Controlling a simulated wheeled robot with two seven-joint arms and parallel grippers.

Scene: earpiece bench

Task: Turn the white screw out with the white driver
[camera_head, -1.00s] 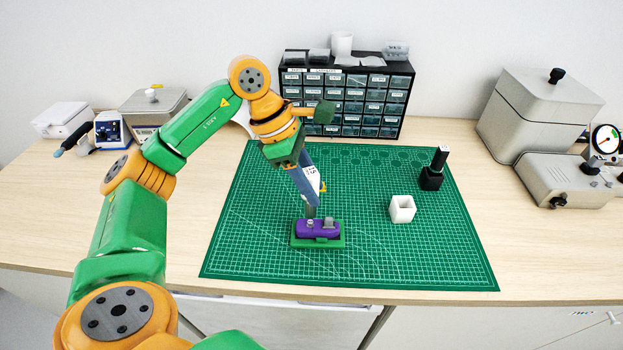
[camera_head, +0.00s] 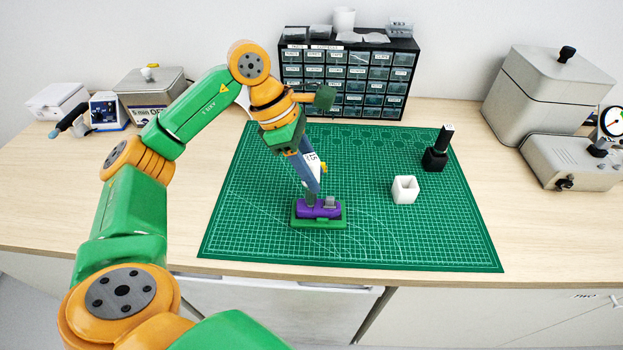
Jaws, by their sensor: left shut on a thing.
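A purple earpiece body (camera_head: 327,212) sits in a green fixture (camera_head: 320,224) on the cutting mat. A small grey block shows on its right part. My left gripper (camera_head: 313,197) points down, tilted, with its tips just above the left part of the purple body. It is shut on a thin thing, mostly hidden by the fingers, which I take for the white driver. The white holder (camera_head: 404,190) on the mat stands empty. The white screw is hidden or too small to make out under the gripper. My right gripper is not in view.
A black driver (camera_head: 445,138) stands in a black holder (camera_head: 434,160) at the right of the green mat (camera_head: 440,235). A drawer cabinet (camera_head: 346,85) stands behind. The mat's front right is clear.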

